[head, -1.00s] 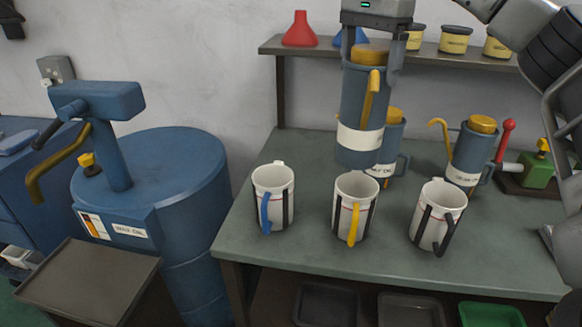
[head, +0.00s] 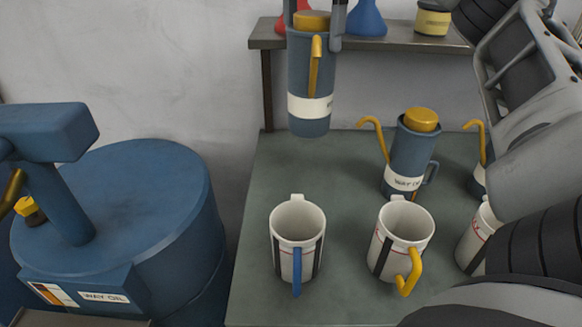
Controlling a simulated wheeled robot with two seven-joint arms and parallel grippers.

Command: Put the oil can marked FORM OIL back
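A blue oil can (head: 308,78) with a yellow lid, a yellow spout and a cream band hangs upright at the top of the head view. My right gripper (head: 313,30) is shut on its upper end, one finger on each side. No words can be read on its band from here. The can is in the air over the back of the green bench top (head: 345,180), behind the white holder with the blue strip (head: 298,238). A second can, its band reading WAY OIL (head: 410,155), stands on the bench to the right. My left gripper is not in view.
The white holder with a yellow strip (head: 398,240) stands near the front; a third holder (head: 475,240) and another can (head: 480,180) are partly hidden by my arm. A shelf (head: 400,42) runs behind. A blue drum (head: 150,215) stands left. The bench's back left is clear.

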